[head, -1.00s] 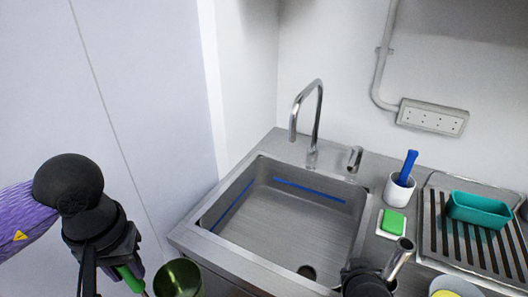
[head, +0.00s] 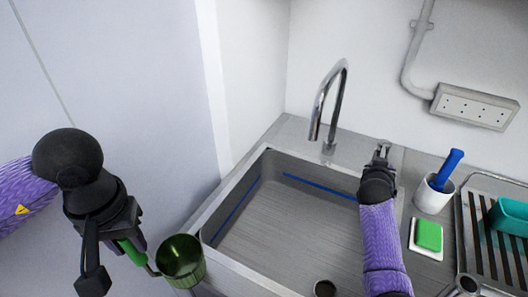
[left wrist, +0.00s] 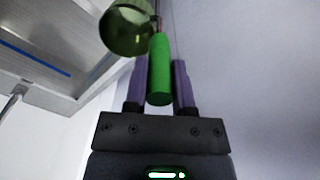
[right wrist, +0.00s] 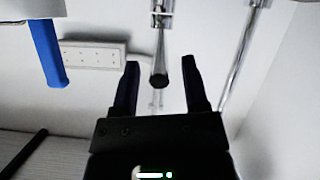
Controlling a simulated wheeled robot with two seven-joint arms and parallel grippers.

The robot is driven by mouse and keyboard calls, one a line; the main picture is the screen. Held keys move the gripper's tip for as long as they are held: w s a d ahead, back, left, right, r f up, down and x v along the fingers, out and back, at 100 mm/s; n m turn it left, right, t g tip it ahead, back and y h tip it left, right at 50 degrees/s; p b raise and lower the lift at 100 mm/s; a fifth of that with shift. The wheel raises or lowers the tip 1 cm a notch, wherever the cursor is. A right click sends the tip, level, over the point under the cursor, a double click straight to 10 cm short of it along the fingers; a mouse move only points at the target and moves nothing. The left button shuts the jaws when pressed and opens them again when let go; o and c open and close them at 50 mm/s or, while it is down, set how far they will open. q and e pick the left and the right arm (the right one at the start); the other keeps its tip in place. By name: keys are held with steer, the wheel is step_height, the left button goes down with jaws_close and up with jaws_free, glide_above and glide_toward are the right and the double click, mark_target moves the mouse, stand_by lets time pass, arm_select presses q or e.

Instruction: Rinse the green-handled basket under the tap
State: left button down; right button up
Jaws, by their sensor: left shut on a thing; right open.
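The basket (head: 181,262) is a dark green, see-through cup with a green handle (head: 131,252). My left gripper (head: 138,240) is shut on the handle and holds the basket by the sink's left front rim, away from the tap. The left wrist view shows the handle (left wrist: 160,70) between the fingers and the basket (left wrist: 128,28) beyond. The chrome tap (head: 330,100) arches over the back of the sink (head: 270,225); no water shows. My right gripper (head: 382,152) is at the tap lever (right wrist: 159,72). Its open fingers stand on either side of the lever in the right wrist view, with gaps showing.
Right of the sink stand a white cup (head: 432,196) with a blue-handled tool (head: 448,168) and a green sponge (head: 428,235) on a white dish. A teal tub (head: 510,218) sits on the drainer (head: 478,235). A socket strip (head: 475,106) is on the wall. The basin is empty.

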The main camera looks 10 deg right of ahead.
mark_target(382, 156)
steer(key=shift+b+x, duration=0.4)
steer(key=shift+x, duration=0.8)
jaws_close()
stand_by(0.6)
